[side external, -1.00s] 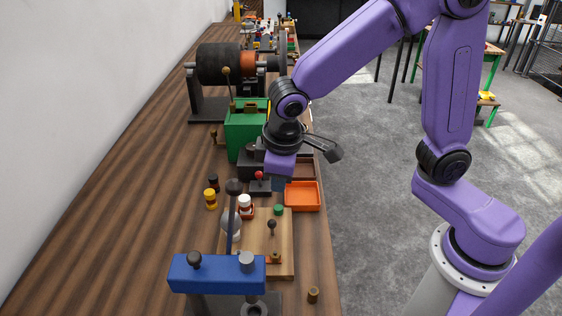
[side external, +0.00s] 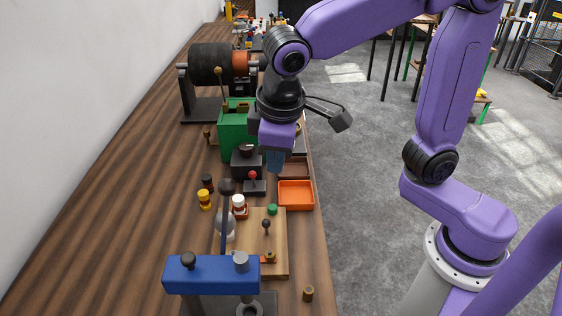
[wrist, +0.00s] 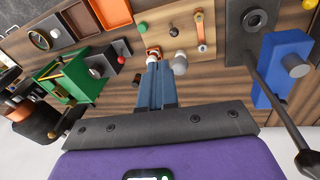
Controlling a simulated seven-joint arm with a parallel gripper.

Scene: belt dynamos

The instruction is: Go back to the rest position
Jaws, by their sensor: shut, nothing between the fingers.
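My gripper (side external: 275,162) hangs from the purple arm above the bench, fingers pointing down, beside the dark block and just behind the orange tray as the side view shows it. In the wrist view my gripper's blue fingers (wrist: 155,84) are together with nothing between them. It is clear of the objects below, as far as the pictures show.
The wooden bench (side external: 110,190) holds an orange tray (side external: 296,206), a green box (side external: 233,142), a dark block with a red knob (side external: 254,184), a wooden board (side external: 277,245) and a blue block with a lever (side external: 212,288). A dark drum machine (side external: 210,64) stands further back. Open floor lies right.

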